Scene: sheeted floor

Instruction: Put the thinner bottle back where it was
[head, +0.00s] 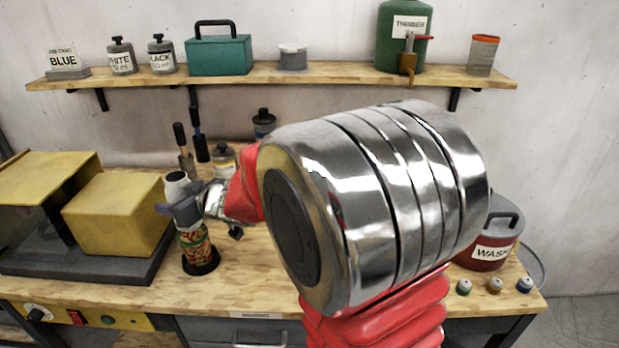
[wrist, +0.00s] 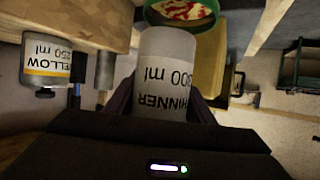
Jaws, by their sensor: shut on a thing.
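The thinner bottle (wrist: 168,75) is pale grey-white with a "THINNER" label, which reads upside down in the wrist view. My gripper (wrist: 163,103) is shut on it, with a dark finger on each side. In the head view my gripper (head: 186,207) is at the left of the bench, and the bottle's pale top (head: 177,181) shows above the fingers. A can with a colourful label (head: 196,245) stands on a dark round base just below the gripper. I cannot tell whether the bottle touches it. The bottle's lower part is hidden in the head view.
A yellow box (head: 115,215) stands close to the left. Upright tools (head: 184,150) and the yellow paint bottle (head: 223,158) are behind the gripper. The wall shelf (head: 345,72) holds paint bottles, a teal box and a green jug. A wash pot (head: 492,237) stands at right.

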